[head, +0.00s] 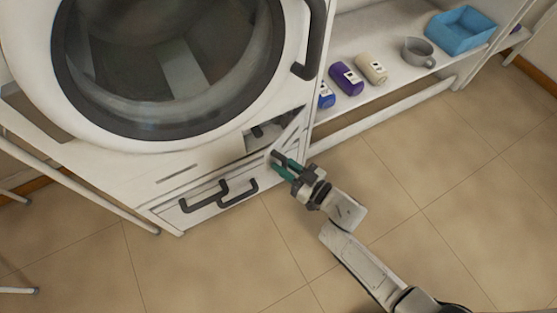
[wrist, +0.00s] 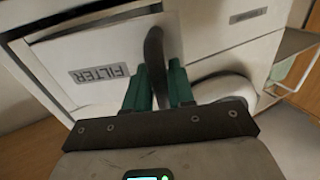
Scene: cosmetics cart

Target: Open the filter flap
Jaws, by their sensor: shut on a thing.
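My gripper (head: 281,164) has green fingers and is at the flap's lower edge. In the wrist view my gripper (wrist: 158,78) is shut on the flap's dark curved handle (wrist: 154,50). The handle's lower end is hidden between the fingers.
The round door with its dark handle (head: 313,45) is above the flap. Two dark handles (head: 204,196) are on the drawer front at lower left. A shelf at right holds bottles (head: 346,78), a grey cup (head: 418,52) and a blue bin (head: 461,30). Tiled floor (head: 400,160) is clear.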

